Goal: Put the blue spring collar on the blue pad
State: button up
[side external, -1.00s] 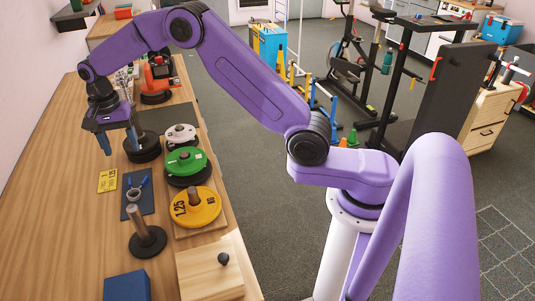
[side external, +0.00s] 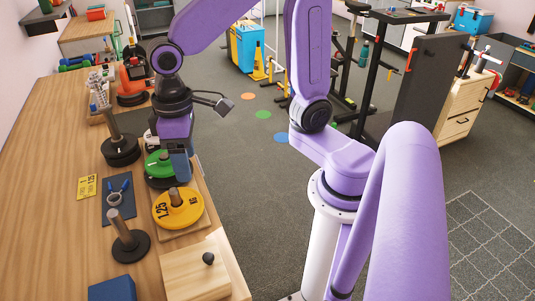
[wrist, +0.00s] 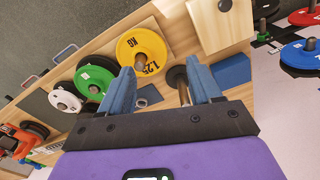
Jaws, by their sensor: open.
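The blue spring collar (side external: 115,198) has a grey ring and blue handles. It lies on a dark blue pad (side external: 107,218) on the bench. In the wrist view its ring (wrist: 141,103) shows beside the left finger, partly hidden. A brighter blue pad or block (side external: 112,290) sits at the near edge; it also shows in the wrist view (wrist: 232,70). My gripper (side external: 181,175) is open and empty, pointing down over the green and yellow plates, to the right of the collar. In the wrist view its blue fingers (wrist: 162,75) are wide apart.
A bare post on a black base (side external: 130,246) stands near the collar. Yellow (side external: 160,222) and green (side external: 150,170) plates line the right side. A taller post with black plates (side external: 121,151) is behind. A wooden box with a black knob (side external: 190,280) is in front.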

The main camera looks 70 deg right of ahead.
jog(key=s+d+f+n, duration=0.1)
jog(key=s+d+n, duration=0.2)
jog(key=s, duration=0.4)
jog(key=s+d+n, duration=0.4)
jog(key=s+d, duration=0.1)
jog(key=s, duration=0.2)
jog(key=shift+f, duration=0.35)
